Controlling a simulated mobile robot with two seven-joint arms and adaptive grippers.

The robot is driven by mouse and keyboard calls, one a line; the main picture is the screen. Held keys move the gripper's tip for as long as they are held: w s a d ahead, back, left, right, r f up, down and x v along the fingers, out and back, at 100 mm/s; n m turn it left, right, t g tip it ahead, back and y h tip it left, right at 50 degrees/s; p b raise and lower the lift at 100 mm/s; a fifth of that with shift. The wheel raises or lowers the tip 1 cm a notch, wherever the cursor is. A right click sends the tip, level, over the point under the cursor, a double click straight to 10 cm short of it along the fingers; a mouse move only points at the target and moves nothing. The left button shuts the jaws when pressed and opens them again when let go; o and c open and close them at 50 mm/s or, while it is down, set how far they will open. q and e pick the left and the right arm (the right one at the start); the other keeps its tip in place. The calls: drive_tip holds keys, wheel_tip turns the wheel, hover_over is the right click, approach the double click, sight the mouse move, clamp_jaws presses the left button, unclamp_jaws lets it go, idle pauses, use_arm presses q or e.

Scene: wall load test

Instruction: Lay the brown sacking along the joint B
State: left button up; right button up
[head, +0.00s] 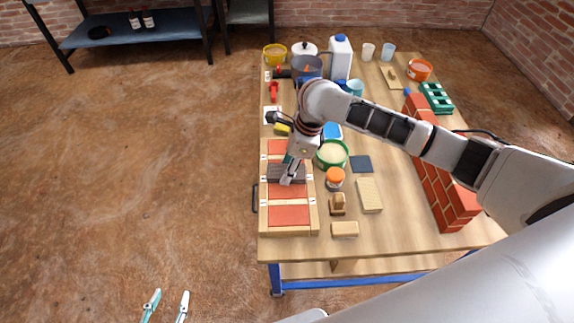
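A wooden frame (264,215) with red panels lies on the left side of the table. A dark grey-brown strip (274,171), which looks like the sacking, lies across the frame between two red panels. My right gripper (289,172) is over this strip, pointing down; its arm comes in from the right. It partly covers the strip, and I cannot tell whether its fingers grip it. Joint letters are too small to read. My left gripper (166,306) is at the bottom left, over the floor, with its two fingertips apart and nothing between them.
On the wooden table (395,235), a green bowl (332,154), an orange-lidded jar (335,178), a sponge-like block (369,195) and wooden blocks (344,229) stand right of the frame. A brick wall (440,190) runs along the right. Pots and bottles crowd the far end.

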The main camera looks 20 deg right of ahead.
use_arm(q)
drive_tip(key=shift+s+f+b, duration=0.35)
drive_tip(key=shift+f, duration=0.25)
use_arm(e)
drive_tip(key=shift+f, duration=0.45)
drive_tip(key=o, duration=1.1)
use_arm(q)
drive_tip(key=shift+s, duration=0.1)
use_arm(e)
drive_tip(key=v, duration=1.2)
